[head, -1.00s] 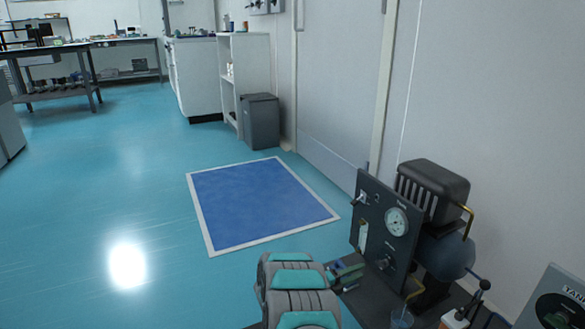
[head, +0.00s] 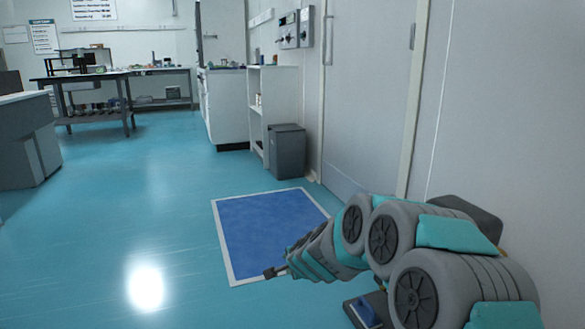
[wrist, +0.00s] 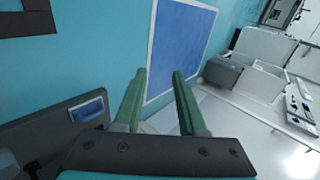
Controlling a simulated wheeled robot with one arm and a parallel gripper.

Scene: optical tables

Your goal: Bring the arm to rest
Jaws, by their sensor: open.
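My arm is raised in the lower right of the head view, bent and reaching toward the left. My gripper (head: 272,272) is at its far end, over the floor at the near left corner of the blue mat. In the wrist view my gripper (wrist: 158,75) shows two green fingers standing apart with nothing between them. The blue mat (wrist: 182,40) with its white border lies beyond the fingertips. It also shows on the floor in the head view (head: 262,225).
A grey bin (head: 287,152) and white shelf unit (head: 280,95) stand by the wall. A grey door (head: 365,110) is at right. The turquoise floor (head: 110,215) at left is clear.

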